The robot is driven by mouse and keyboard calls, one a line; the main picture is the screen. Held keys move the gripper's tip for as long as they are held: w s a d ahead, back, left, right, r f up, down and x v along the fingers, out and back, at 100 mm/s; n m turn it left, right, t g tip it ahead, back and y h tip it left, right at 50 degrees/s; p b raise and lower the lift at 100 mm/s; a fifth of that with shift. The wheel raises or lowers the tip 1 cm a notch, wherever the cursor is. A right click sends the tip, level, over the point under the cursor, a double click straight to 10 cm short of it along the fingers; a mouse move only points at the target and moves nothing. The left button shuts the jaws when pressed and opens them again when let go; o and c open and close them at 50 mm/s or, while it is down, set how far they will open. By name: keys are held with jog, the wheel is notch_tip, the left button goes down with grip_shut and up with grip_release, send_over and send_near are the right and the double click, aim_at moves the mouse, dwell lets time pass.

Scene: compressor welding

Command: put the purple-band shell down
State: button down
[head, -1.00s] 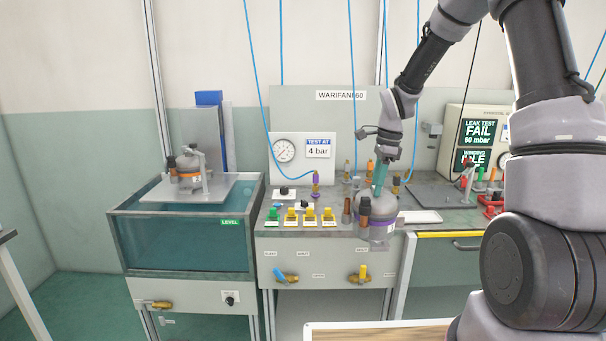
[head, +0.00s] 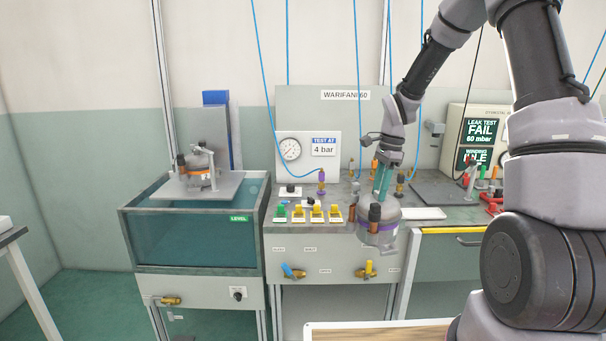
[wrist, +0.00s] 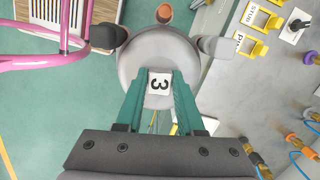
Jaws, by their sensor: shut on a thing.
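The purple-band shell (head: 378,228) is a grey dome-topped can with a purple band and brown stubs, at the front edge of the bench in the head view. My gripper (head: 383,183) is above it with teal fingers shut on its top. In the wrist view the shell (wrist: 158,65) shows from above, and my gripper (wrist: 158,85) is shut at a tag marked 3. In that view green floor lies to the left of the shell and the bench top to the right. I cannot tell whether its base touches anything.
A water tank (head: 190,235) stands at left with an orange-band shell (head: 197,168) on its platform. A white pad (head: 422,213) lies to the right. A wooden-topped surface (head: 390,334) is in front.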

aim_at(399, 221)
jog(key=d+f+n, duration=0.1)
jog(key=f+n, duration=0.1)
jog(key=n, duration=0.1)
jog(key=shift+d+f+n+g, duration=0.3)
jog(key=shift+d, duration=0.1)
jog(key=d+f+n, duration=0.1)
jog(key=f+n, duration=0.1)
jog(key=n, duration=0.1)
jog(key=d+f+n+h, duration=0.1)
jog(key=f+n, duration=0.1)
jog(key=n, duration=0.1)
jog(key=d+f+n, duration=0.2)
jog(key=n, duration=0.1)
jog(key=shift+s+f+n+g, duration=0.1)
jog(key=shift+s+n+g, duration=0.2)
jog(key=shift+g, duration=0.1)
jog(key=shift+s+d+f+n+h, duration=0.1)
jog(key=shift+d+f+n+h, duration=0.1)
jog(key=shift+f+n, duration=0.3)
jog(key=shift+d+f+n+h, duration=0.2)
jog(key=shift+n, duration=0.5)
